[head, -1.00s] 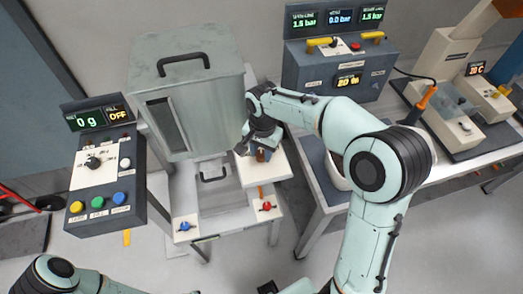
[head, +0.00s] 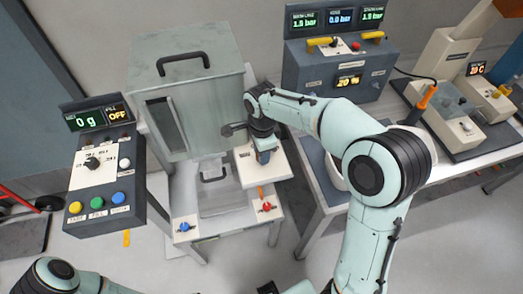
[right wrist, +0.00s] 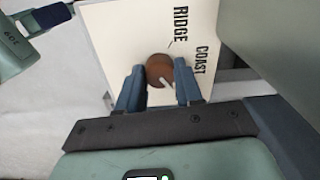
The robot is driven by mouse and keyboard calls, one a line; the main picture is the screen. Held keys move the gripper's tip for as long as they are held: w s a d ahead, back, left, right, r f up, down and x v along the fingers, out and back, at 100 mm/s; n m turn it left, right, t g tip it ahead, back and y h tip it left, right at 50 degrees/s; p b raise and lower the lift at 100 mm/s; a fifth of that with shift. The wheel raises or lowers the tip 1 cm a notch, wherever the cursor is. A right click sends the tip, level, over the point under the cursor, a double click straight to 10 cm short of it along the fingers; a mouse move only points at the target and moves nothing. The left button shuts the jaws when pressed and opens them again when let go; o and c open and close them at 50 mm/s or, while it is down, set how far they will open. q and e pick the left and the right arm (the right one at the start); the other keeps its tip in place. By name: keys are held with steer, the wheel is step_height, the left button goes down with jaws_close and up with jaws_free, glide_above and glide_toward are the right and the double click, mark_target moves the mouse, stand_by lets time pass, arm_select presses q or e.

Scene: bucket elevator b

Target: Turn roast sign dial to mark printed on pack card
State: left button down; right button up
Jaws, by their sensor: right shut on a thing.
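The roast sign dial (right wrist: 158,70) is a round brown knob with a short pale pointer, on a white sign panel (right wrist: 120,35). The pointer slants to the lower right in the right wrist view. The words RIDGE and COAST are printed beside the dial. My right gripper (right wrist: 159,86) is shut on the dial, one blue finger on each side. In the head view the right gripper (head: 263,157) points down at the white panel (head: 276,169) and hides the dial. I cannot make out the pack card's mark. My left arm shows at the lower left; its gripper is out of frame.
A grey hopper cabinet (head: 205,75) stands behind and left of the panel. A blue knob (head: 184,227) and a red knob (head: 267,207) sit at the stand's front. A button console (head: 110,165) is at left, a gauge console (head: 340,75) behind right.

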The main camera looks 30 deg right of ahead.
steer(key=shift+m, duration=0.3)
steer(key=o, duration=1)
steer(key=shift+o, duration=0.2)
arm_select(q)
steer(key=shift+w+r+p, duration=0.95)
steer(key=shift+r, duration=0.3)
arm_select(e)
step_height(320, 180, up, 14)
steer(key=shift+s+f, duration=0.15)
steer(key=shift+f, duration=0.1)
arm_select(q)
steer(key=shift+s, duration=0.1)
